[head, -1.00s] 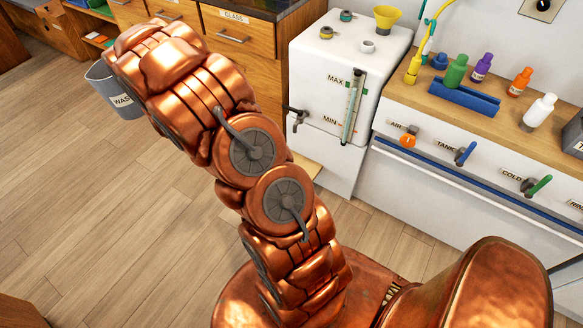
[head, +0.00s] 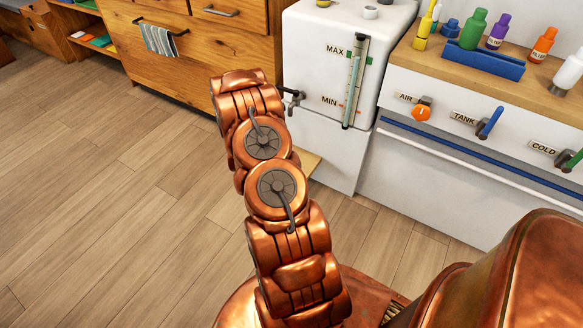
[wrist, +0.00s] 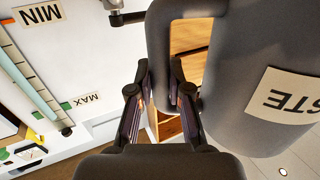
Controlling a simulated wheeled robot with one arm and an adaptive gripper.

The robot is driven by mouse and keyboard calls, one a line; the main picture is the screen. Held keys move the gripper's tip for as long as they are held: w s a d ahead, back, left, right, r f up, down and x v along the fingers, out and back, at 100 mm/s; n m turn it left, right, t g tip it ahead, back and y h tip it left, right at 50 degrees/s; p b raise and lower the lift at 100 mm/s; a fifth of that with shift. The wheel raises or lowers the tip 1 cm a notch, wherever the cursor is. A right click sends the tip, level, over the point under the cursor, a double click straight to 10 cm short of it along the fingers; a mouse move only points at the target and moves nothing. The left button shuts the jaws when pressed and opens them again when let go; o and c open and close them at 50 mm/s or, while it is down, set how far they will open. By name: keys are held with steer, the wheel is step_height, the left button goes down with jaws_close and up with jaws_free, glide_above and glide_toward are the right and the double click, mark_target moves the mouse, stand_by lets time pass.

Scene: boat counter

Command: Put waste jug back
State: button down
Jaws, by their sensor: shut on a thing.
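The waste jug (wrist: 265,70) is dark grey, with a pale label reading "STE" upside down in the wrist view. Its loop handle (wrist: 158,40) lies between the fingers. My gripper (wrist: 161,78) is shut on the handle, with the jug's body to the right of the fingers. In the head view the jug is hidden behind my copper arm, which reaches toward the white tank (head: 325,75). A wooden ledge (head: 307,162) shows low beside the tank's base, partly hidden by my arm.
The tank's tap (head: 291,98) sticks out close to my arm; it also shows in the wrist view (wrist: 128,17). A wooden drawer unit (head: 205,45) with a striped towel stands left. A white counter (head: 460,150) with knobs and bottles is at right. The floor at left is clear.

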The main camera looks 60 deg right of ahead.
steer(key=s+d+f+m+g+h+b, duration=0.1)
steer(key=s+d+f+m+g+b, duration=0.4)
steer(key=s+f, duration=0.65)
steer(key=s+d+f+g+h+b, duration=0.1)
steer(key=s+f+g+b, duration=0.1)
steer(key=s+f+b, duration=0.75)
steer(key=w+d+f+b, duration=0.1)
steer(key=w+d+f, duration=0.1)
steer(key=w, duration=0.1)
steer(key=w+d+f+b, duration=0.1)
steer(key=w+d+f, duration=0.1)
steer(key=w+d, duration=0.1)
steer(key=w+d+f+b, duration=0.1)
steer(key=w+d+f, duration=0.1)
steer(key=w, duration=0.3)
steer(key=shift+w+d+f+b, duration=0.15)
steer(key=shift+d+b, duration=0.2)
steer(key=shift+d, duration=0.2)
steer(key=c, duration=1.1)
jaws_free()
